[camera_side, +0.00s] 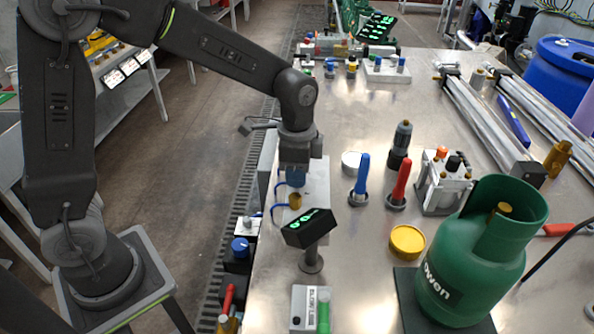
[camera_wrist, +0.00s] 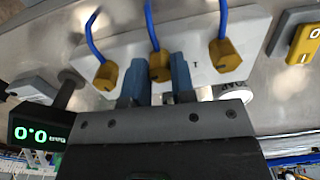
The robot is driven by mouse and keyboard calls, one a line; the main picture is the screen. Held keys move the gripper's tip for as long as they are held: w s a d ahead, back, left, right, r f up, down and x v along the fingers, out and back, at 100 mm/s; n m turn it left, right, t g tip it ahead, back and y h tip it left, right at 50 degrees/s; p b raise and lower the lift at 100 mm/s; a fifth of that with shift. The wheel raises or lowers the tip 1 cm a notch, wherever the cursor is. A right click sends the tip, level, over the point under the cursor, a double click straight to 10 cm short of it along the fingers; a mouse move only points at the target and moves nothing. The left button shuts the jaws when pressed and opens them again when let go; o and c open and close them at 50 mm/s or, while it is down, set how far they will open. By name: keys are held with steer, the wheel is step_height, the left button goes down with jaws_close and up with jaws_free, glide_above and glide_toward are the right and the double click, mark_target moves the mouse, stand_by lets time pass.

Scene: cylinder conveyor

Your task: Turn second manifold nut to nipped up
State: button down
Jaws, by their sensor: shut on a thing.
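The white manifold block (camera_wrist: 190,40) runs across the wrist view with three brass nuts, each with a blue hose. My gripper (camera_wrist: 158,80) has its blue fingers on both sides of the middle nut (camera_wrist: 159,65), the second manifold nut, and is shut on it. The left nut (camera_wrist: 106,75) and the right nut (camera_wrist: 224,55) stand free. A torque display (camera_wrist: 36,128) reads about 0.0. In the side view my gripper (camera_side: 296,180) points down at the manifold, with one brass nut (camera_side: 295,201) showing below it; the display (camera_side: 310,228) stands in front.
A green gas cylinder (camera_side: 470,255) stands at front right. A yellow lid (camera_side: 407,241), a blue-handled tool (camera_side: 361,178) and a red-handled tool (camera_side: 400,183) are right of the manifold. A yellow switch (camera_wrist: 305,43) is at the wrist view's right edge.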

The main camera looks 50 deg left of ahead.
steer(key=shift+m, duration=0.5)
steer(key=c, duration=1)
jaws_free()
steer(key=shift+o, duration=0.2)
steer(key=shift+r, duration=0.15)
step_height(320, 180, up, 14)
steer(key=shift+f, duration=0.2)
steer(key=shift+s, duration=0.1)
steer(key=s+a+f+n+t, duration=0.1)
steer(key=s+a+n+t, duration=0.1)
steer(key=s+n, duration=0.3)
steer(key=s+a+f+n+t, duration=0.2)
steer(key=s+n, duration=0.3)
steer(key=s, duration=0.7)
steer(key=shift+a+n+t, duration=0.25)
steer(key=shift+n+t, duration=0.05)
steer(key=shift+t, duration=0.5)
